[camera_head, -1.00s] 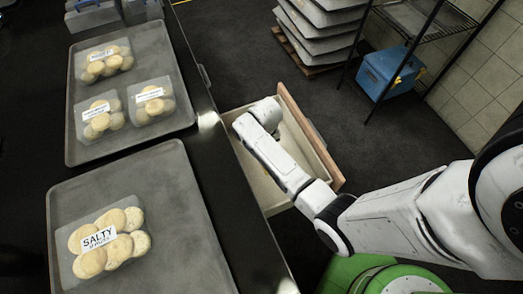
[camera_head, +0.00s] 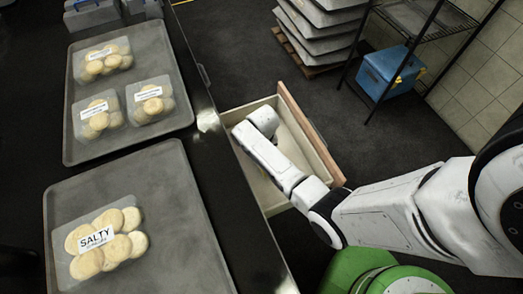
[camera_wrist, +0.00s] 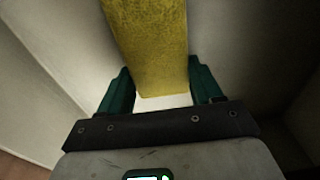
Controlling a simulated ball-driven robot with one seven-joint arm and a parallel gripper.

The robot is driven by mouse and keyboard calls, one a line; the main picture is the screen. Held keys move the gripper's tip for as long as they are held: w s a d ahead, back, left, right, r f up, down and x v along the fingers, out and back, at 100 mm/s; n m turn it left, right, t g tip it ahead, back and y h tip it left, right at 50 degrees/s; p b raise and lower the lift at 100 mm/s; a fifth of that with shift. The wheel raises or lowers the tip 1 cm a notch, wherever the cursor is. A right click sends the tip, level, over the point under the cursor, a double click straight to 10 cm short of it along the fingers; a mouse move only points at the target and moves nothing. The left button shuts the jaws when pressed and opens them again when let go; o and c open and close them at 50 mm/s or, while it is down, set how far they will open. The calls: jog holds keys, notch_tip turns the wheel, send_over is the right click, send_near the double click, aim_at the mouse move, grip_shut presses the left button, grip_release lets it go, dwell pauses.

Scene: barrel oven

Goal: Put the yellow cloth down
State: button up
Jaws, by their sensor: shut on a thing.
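The yellow cloth (camera_wrist: 150,45) shows in the wrist view as a flat, upright yellow strip between the two green fingers of my gripper (camera_wrist: 158,90). My gripper is shut on it. Pale drawer walls surround the cloth and gripper in the wrist view. In the head view my arm reaches down into an open drawer (camera_head: 312,150) with a wooden front. The gripper and the cloth are hidden behind my arm there. I cannot tell whether the cloth touches the drawer floor.
A dark counter (camera_head: 205,185) runs beside the drawer. It bears two grey trays, the near one (camera_head: 180,215) and the far one (camera_head: 155,50), with bagged round buns. A blue cooler (camera_head: 388,73) stands under a metal rack (camera_head: 425,20). Stacked grey slabs (camera_head: 320,25) stand behind.

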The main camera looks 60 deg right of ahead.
jog(key=shift+f, duration=0.3)
jog(key=o, duration=1.6)
jog(key=shift+r, duration=0.1)
notch_tip(320, 180, up, 12)
jog(key=r+p, duration=0.1)
jog(key=p, duration=0.1)
jog(key=s+a+r+n, duration=0.2)
jog(key=s+a, duration=0.2)
jog(key=s, duration=0.1)
jog(key=s+a+r+n, duration=0.2)
jog(key=s+a, duration=0.2)
jog(key=s, duration=0.2)
jog(key=s+a+r+n, duration=0.1)
jog(key=s+a+n, duration=0.1)
jog(key=s+a, duration=0.3)
jog(key=shift+s+r, duration=0.15)
jog(key=shift+r, duration=0.25)
